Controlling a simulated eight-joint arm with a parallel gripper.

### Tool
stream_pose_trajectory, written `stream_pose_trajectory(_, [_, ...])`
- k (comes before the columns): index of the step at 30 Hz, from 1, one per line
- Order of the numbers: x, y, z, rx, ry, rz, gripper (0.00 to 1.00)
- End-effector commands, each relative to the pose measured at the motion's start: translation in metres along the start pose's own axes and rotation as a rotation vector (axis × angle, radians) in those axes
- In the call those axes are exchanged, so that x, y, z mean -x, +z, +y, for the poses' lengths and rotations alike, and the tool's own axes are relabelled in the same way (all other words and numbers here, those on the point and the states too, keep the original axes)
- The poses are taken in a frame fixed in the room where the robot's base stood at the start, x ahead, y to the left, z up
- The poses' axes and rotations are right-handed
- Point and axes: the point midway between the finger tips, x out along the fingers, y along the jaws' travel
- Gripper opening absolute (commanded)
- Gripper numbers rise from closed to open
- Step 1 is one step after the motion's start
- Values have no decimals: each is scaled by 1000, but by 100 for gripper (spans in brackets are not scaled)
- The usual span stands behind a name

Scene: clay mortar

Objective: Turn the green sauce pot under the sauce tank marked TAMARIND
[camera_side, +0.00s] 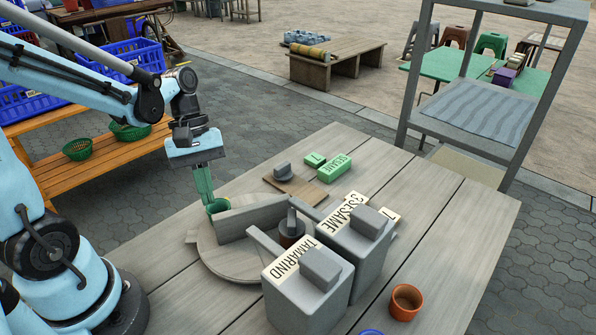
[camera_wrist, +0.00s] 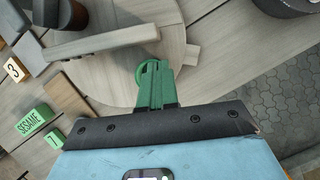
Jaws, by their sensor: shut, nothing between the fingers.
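The green sauce pot (camera_side: 218,206) stands on a round grey turntable (camera_side: 232,262), near its far left edge. My gripper (camera_side: 209,197), with green fingers pointing down, is shut with nothing between the fingers. The fingertips are at the pot; I cannot tell whether they are inside it or beside it. In the wrist view the pot's rim (camera_wrist: 142,72) shows partly behind my gripper (camera_wrist: 156,64). The grey tank marked TAMARIND (camera_side: 308,295) stands at the front, its spout reaching over the turntable. The tank marked SESAME (camera_side: 362,255) stands behind it.
An upright grey wall (camera_side: 250,218) crosses the turntable beside the green pot. A dark reddish pot (camera_side: 291,232) stands near the spouts. Green blocks, one marked SESAME (camera_side: 335,168), lie behind. An orange cup (camera_side: 405,302) stands at right; the table's right side is largely clear.

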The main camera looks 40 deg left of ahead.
Motion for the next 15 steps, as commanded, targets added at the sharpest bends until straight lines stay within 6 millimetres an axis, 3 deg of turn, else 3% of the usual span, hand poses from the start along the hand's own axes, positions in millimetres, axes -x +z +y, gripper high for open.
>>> stream_pose_trajectory(6, [-6,17,0,1,0,1,0])
stream_pose_trajectory(15, [-7,19,0,1,0,1,0])
